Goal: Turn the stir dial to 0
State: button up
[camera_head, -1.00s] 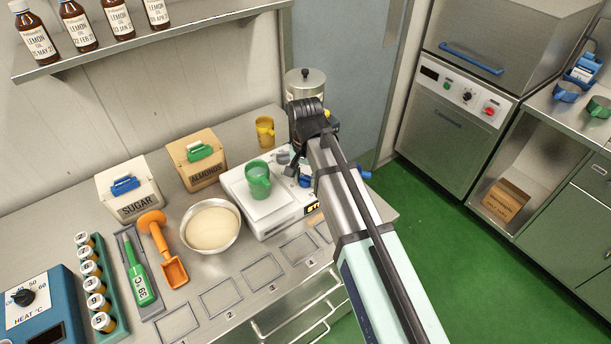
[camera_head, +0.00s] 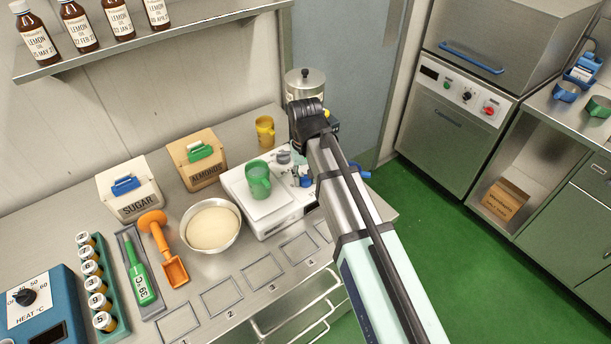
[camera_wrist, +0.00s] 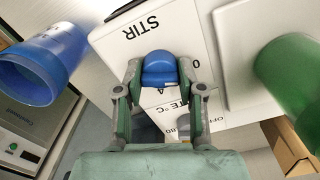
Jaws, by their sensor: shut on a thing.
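The stir dial (camera_wrist: 159,68) is a blue knob on the white front panel of the hotplate, below the upside-down word STIR in the wrist view. A 0 shows at its right and a 4 just below it. The dial's pointer mark cannot be made out. In the head view the white hotplate (camera_head: 265,223) stands on the counter with a green mug (camera_head: 258,178) on its plate. My arm covers much of the panel there.
A blue cup (camera_wrist: 35,65) is close to the left of my gripper in the wrist view. A yellow mug (camera_head: 265,131) and a metal canister (camera_head: 305,85) stand behind the hotplate. A bowl (camera_head: 211,250) stands at its left. Green floor lies right of the counter.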

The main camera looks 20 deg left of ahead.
aim_at(306, 176)
dwell(0.3)
jog(key=o, duration=1.1)
jog(key=shift+f, duration=0.1)
jog(key=shift+o, duration=0.2)
notch_tip(306, 176, up, 12)
